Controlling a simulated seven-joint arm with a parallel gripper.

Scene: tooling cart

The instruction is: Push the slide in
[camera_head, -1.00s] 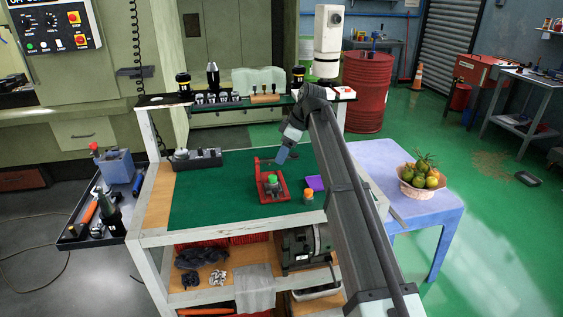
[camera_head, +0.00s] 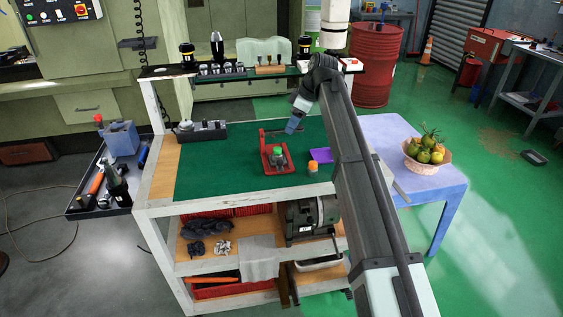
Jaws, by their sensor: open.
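A small red fixture (camera_head: 268,160) stands on the green mat of the cart top, right of the mat's middle. It has a grey body with a green top (camera_head: 277,150) inside it. A thin reddish bar shows at its far end, near my gripper. I cannot make out which part is the slide or how far out it stands. My gripper (camera_head: 291,129), with blue fingers, is just beyond the fixture's far right side, tilted down and left. It is open and looks empty. Whether it touches the bar is too small to tell.
A purple pad (camera_head: 321,155) and an orange-capped bottle (camera_head: 313,167) are right of the fixture. A dark grey block (camera_head: 202,131) is at the mat's left. A raised shelf with tool holders runs along the back. A fruit basket (camera_head: 427,158) sits on the blue table. The front-left mat is clear.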

